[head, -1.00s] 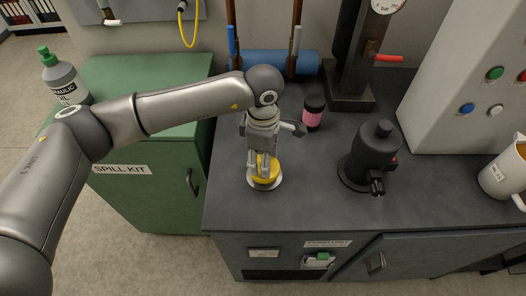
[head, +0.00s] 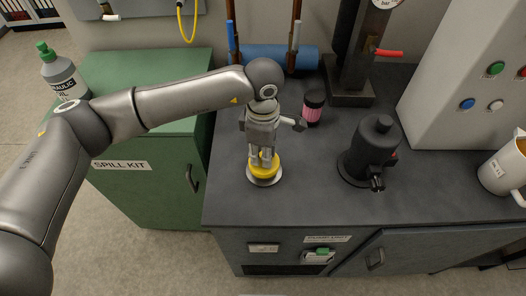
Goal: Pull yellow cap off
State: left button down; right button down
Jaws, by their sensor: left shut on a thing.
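The yellow cap (head: 264,168) is on the dark worktop in the head view, with a pale metal disc (head: 264,181) showing beneath it. My left gripper (head: 263,160) reaches down from above and is shut on the yellow cap. Its fingers cover part of the cap's top. I cannot tell whether the cap and the disc are touching. My right gripper is not in view.
A black bottle-shaped unit (head: 372,152) stands to the right on the worktop (head: 310,190). A white jug (head: 507,165) is at the far right. A green cabinet (head: 150,150) adjoins on the left.

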pick_arm(q)
jog(key=shift+r, duration=0.6)
jog(key=shift+r, duration=0.15)
jog(key=shift+r+p, duration=0.8)
jog(key=shift+r, duration=1.55)
